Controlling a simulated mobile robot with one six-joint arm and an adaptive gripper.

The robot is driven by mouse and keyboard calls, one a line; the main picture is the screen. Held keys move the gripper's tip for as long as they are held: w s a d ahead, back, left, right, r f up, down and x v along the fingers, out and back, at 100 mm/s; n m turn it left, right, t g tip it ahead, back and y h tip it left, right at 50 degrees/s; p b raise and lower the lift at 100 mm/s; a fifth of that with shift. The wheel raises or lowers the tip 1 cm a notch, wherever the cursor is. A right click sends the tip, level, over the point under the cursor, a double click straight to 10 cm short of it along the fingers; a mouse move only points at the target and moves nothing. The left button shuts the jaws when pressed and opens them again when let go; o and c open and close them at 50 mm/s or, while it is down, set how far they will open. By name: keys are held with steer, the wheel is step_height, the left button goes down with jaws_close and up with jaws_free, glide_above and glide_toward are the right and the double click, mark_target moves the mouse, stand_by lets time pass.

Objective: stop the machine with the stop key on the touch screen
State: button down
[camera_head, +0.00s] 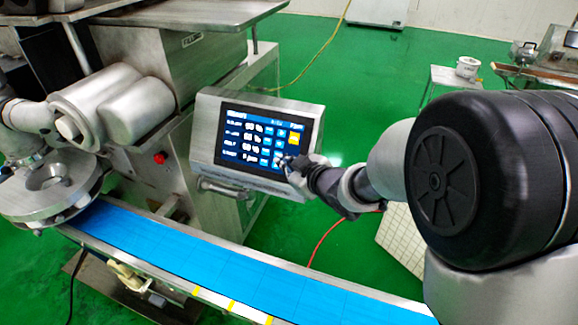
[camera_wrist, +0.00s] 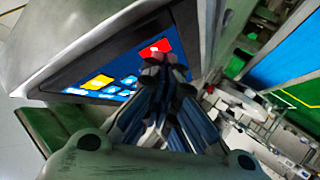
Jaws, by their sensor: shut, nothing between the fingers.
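The touch screen (camera_head: 250,140) is lit, with a blue display and rows of small keys, set in a tilted metal housing. In the wrist view the screen (camera_wrist: 125,84) shows a red key (camera_wrist: 155,48) and a yellow key (camera_wrist: 97,82). The red key's label is too small to read; I take it as the stop key. My gripper (camera_head: 287,163) is shut and empty at the screen's lower right corner, hiding that part in the head view. In the wrist view its fingertips (camera_wrist: 166,62) overlap the lower edge of the red key. I cannot tell whether they touch the glass.
A blue conveyor belt (camera_head: 225,262) runs below the screen. A metal handle (camera_head: 228,190) sits under the housing. A red button (camera_head: 160,158) is on the machine body at left. Green floor (camera_head: 340,110) lies open behind the screen.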

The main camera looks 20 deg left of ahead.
steer(key=shift+s+r, duration=0.3)
steer(key=shift+s, duration=0.25)
steer(key=s+r, duration=0.1)
steer(key=s, duration=0.1)
steer(key=s+r, duration=0.1)
steer(key=s, duration=0.1)
steer(key=shift+s+a+r, duration=0.1)
steer(key=shift+a+r, duration=0.1)
steer(key=shift+r, duration=0.1)
steer(key=shift+d, duration=0.1)
stand_by(0.6)
